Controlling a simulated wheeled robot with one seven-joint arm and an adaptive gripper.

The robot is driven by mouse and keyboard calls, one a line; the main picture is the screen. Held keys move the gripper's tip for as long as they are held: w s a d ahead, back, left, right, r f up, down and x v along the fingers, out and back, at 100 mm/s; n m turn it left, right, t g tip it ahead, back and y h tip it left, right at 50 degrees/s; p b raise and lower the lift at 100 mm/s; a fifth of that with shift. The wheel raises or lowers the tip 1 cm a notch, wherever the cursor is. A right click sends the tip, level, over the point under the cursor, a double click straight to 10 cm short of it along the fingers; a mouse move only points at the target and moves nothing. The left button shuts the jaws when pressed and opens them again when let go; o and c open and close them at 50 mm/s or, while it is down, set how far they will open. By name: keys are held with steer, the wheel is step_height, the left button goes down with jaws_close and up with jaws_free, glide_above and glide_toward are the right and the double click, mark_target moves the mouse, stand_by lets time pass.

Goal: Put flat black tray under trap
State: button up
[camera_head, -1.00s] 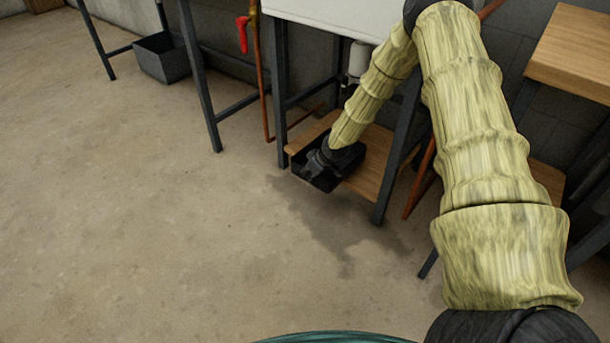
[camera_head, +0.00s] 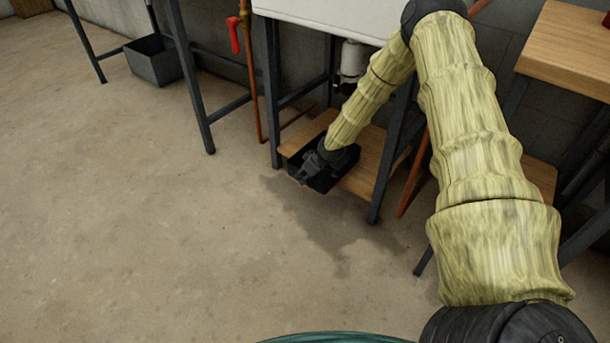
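The flat black tray (camera_head: 349,162) is on the low wooden shelf (camera_head: 372,178) under the white basin (camera_head: 340,22), at the shelf's left front. My gripper (camera_head: 308,172) reaches down at the tray's front left side and overlaps it in the view. The fingers are dark against the dark tray, so I cannot tell whether they are closed on its rim. A white trap (camera_head: 353,60) hangs below the basin, above and behind the tray. My arm hides part of the space between them.
Dark metal legs (camera_head: 390,150) flank the shelf. A copper pipe with a red valve handle (camera_head: 233,36) stands to the left. A grey bin (camera_head: 153,62) is further left. A wooden bench top (camera_head: 570,50) is at right. Open concrete floor (camera_head: 130,220) with a wet patch lies in front.

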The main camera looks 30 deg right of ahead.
steer(key=shift+s, duration=0.1)
steer(key=v, duration=1.1)
steer(key=shift+s+r, duration=0.2)
steer(key=shift+r, duration=0.15)
steer(key=shift+d, duration=0.1)
